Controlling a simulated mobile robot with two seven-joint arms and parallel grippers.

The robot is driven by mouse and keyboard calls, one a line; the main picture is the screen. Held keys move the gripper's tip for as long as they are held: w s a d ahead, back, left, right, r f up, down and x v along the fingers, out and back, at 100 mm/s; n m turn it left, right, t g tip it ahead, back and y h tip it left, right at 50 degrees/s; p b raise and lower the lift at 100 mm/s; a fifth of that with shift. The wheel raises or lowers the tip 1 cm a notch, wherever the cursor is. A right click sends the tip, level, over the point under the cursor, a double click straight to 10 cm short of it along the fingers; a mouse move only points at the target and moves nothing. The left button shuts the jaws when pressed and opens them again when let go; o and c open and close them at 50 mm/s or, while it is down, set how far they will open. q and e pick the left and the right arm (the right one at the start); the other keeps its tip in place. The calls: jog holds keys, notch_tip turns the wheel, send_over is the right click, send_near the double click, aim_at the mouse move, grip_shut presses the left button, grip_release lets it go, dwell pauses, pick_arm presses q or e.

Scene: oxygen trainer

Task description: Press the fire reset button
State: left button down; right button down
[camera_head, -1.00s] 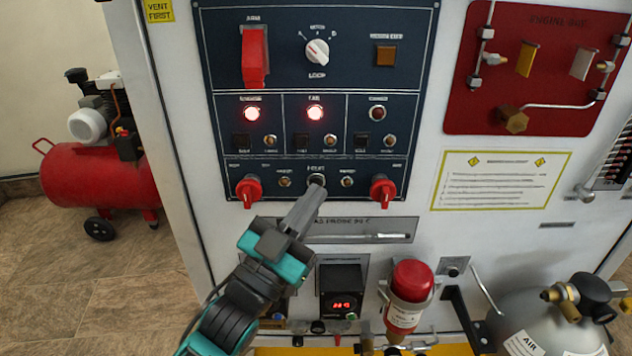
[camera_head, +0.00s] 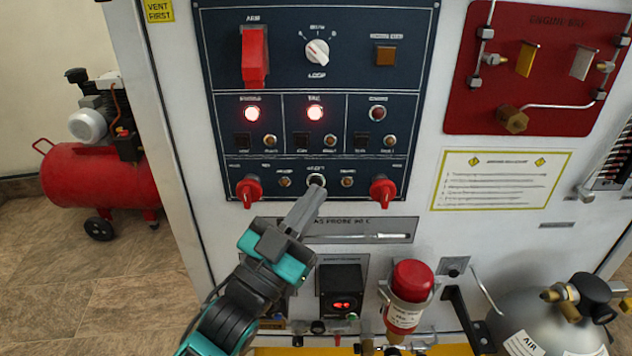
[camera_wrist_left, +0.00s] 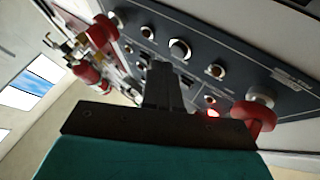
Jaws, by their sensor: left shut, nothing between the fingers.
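The dark blue control panel (camera_head: 225,60) faces me. Its middle section, whose blurred heading looks like FIRE, has a lit red lamp (camera_head: 315,113), a dark square button (camera_head: 301,142) and a small brass round button (camera_head: 330,140) beneath; their small labels are too blurred to read surely. My left gripper (camera_head: 318,191) is shut and empty. Its tips are just below a ringed round button (camera_head: 316,180) in the bottom row, below the middle section. The left wrist view shows the shut fingers (camera_wrist_left: 165,85) before the panel; contact cannot be told. My right gripper is not in view.
Red knobs (camera_head: 249,191) (camera_head: 382,192) flank the bottom row. A red guarded switch (camera_head: 254,57) and a rotary selector (camera_head: 317,51) sit above. A probe holder (camera_head: 345,230), a red-capped cylinder (camera_head: 411,284) and a grey tank (camera_head: 535,325) lie lower down.

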pick_arm(q)
jog(key=shift+w, duration=0.1)
dwell(0.4)
jog(key=shift+w, duration=0.35)
jog(key=shift+w, duration=0.35)
dwell(0.6)
jog(key=shift+s+p, duration=0.45)
jog(key=shift+s, duration=0.35)
jog(key=s+p, duration=0.2)
jog(key=s, duration=0.3)
dwell(0.4)
